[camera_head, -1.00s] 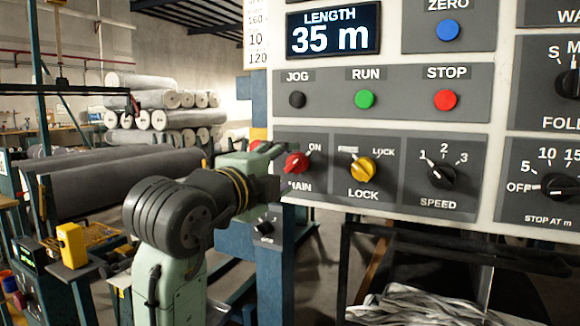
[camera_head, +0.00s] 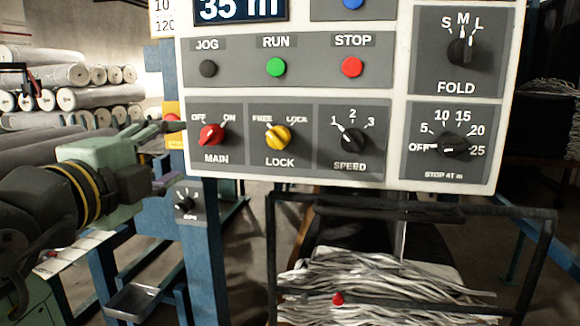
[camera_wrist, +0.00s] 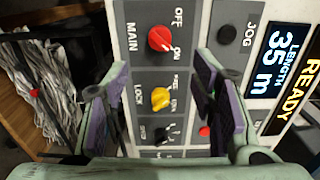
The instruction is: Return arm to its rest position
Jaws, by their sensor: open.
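My arm comes in from the left edge of the head view. My pale green gripper (camera_head: 172,155) is open and empty. It is just left of the white control panel (camera_head: 390,188), in front of the panel's left edge near the red MAIN knob (camera_head: 211,136). In the wrist view the two fingers of my gripper (camera_wrist: 161,70) stand apart, with the panel visible between them. The red MAIN knob (camera_wrist: 160,38) points to ON and the yellow LOCK knob (camera_wrist: 161,98) to FREE. Neither finger visibly touches a knob.
The black SPEED knob (camera_head: 354,141) points to 1. A blue post (camera_head: 212,255) carries a small dial box (camera_head: 188,203). A dark frame (camera_head: 400,213) with pale strips (camera_head: 380,280) stands below the panel. Grey rolls (camera_head: 75,97) are stacked at back left.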

